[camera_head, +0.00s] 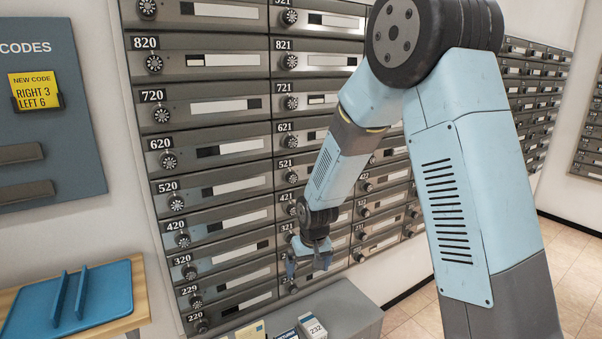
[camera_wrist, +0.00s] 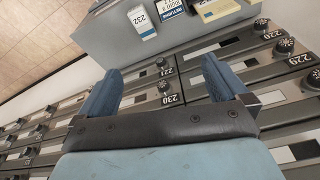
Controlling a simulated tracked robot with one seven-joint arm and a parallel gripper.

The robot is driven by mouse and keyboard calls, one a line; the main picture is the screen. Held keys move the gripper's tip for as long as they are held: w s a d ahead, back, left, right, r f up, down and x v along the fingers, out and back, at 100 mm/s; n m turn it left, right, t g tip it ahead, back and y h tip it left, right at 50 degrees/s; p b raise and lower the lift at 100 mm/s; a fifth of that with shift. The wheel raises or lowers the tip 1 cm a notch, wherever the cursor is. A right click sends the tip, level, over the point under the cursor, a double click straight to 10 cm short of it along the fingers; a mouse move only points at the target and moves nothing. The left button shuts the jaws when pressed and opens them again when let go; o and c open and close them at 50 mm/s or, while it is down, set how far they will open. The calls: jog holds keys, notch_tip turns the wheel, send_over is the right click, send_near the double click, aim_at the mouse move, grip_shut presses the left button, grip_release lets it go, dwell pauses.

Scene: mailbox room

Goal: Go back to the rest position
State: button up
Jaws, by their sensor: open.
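My gripper (camera_head: 309,265) is open and empty, with its blue fingers pointing down in front of the lower mailbox rows. In the wrist view its two fingers (camera_wrist: 160,85) are spread wide apart with nothing between them. The mailbox wall (camera_head: 215,135) has grey numbered doors with round dials and fills the middle of the head view. My arm crosses the right half of the head view and hides part of the wall.
A grey ledge (camera_head: 352,312) below the gripper bears a white box marked 232 (camera_head: 313,327) and other small items. A blue tray (camera_head: 100,300) lies on a wooden shelf at left. A code board (camera_head: 55,125) holds a yellow note (camera_head: 35,92). Tiled floor (camera_head: 575,255) is clear at right.

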jog(key=s+d+r+m+t, duration=0.1)
jog(key=s+d+r, duration=0.4)
jog(key=r, duration=0.5)
jog(key=s+d+r+m+t, duration=0.1)
jog(key=s+d+r, duration=0.3)
jog(key=d+r, duration=0.45)
jog(key=s+d+r, duration=0.2)
jog(key=s+r, duration=0.1)
jog(key=s, duration=0.2)
jog(key=s+d+r+m, duration=0.1)
jog(key=s+d+r, duration=0.2)
jog(key=s, duration=0.3)
jog(key=s+d+r+t+h, duration=0.1)
jog(key=s+d+r, duration=0.1)
jog(key=s, duration=0.4)
jog(key=shift+d+r+m, duration=0.3)
jog(key=shift+d+r, duration=0.1)
jog(key=shift+r, duration=0.4)
